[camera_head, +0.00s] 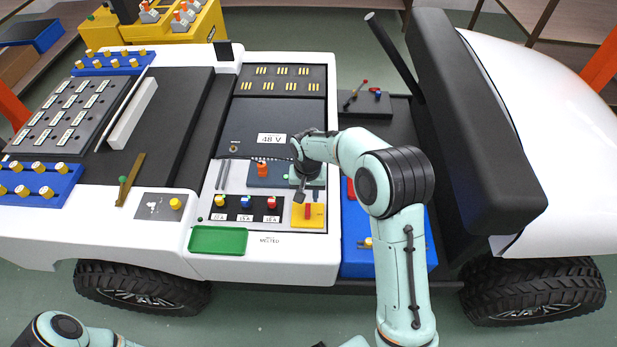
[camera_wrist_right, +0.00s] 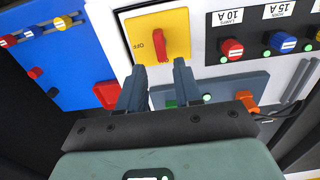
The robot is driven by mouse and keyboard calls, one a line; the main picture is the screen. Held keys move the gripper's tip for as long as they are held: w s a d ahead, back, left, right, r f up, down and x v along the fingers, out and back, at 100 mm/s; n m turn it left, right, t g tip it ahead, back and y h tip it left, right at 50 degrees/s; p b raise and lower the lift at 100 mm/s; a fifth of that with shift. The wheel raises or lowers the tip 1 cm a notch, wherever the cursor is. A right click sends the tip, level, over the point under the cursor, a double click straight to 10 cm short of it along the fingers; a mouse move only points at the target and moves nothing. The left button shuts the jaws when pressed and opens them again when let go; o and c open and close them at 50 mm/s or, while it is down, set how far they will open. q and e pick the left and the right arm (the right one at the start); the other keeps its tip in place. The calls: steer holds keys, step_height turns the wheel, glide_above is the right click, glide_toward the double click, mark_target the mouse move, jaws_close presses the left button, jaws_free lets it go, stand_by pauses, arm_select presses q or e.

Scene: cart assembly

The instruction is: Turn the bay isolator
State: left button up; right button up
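The bay isolator is a red handle on a yellow plate (camera_head: 309,215), on the white deck of the cart at the front right of its panel. In the right wrist view the red handle (camera_wrist_right: 158,44) stands on the yellow plate (camera_wrist_right: 177,22), roughly upright in the picture. Printed letters beside it are partly hidden. My right gripper (camera_head: 299,197) is just behind the plate in the head view. In the wrist view my right gripper (camera_wrist_right: 160,66) is open and empty, its fingertips just below the handle, to either side of it. My left gripper is out of view.
Coloured breaker knobs (camera_head: 246,202) stand left of the plate. A green tray (camera_head: 217,240) lies at the front. An orange connector (camera_wrist_right: 246,100) is close to the right finger. A blue panel (camera_wrist_right: 50,62) with a red block (camera_wrist_right: 106,94) is at the left.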

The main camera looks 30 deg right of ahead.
mark_target(308, 209)
steer(key=shift+w+d+f, duration=0.1)
steer(key=shift+s+f+b, duration=0.25)
steer(key=shift+f+b, duration=0.2)
steer(key=shift+f, duration=0.3)
step_height(308, 209, down, 6)
steer(key=b, duration=0.3)
steer(key=shift+f, duration=0.15)
steer(key=shift+w, duration=0.1)
jaws_close()
steer(key=m, duration=0.4)
steer(key=shift+w+r+m, duration=0.1)
steer(key=shift+r+m, duration=0.1)
steer(key=shift+m, duration=0.2)
steer(key=m, duration=0.8)
steer(key=shift+m, duration=0.3)
steer(key=m, duration=0.3)
steer(key=shift+m, duration=0.4)
steer(key=shift+c, duration=0.7)
jaws_free()
steer(key=shift+m, duration=0.3)
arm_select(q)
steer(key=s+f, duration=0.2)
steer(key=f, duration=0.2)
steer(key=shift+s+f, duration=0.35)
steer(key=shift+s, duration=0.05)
arm_select(e)
steer(key=o, duration=0.4)
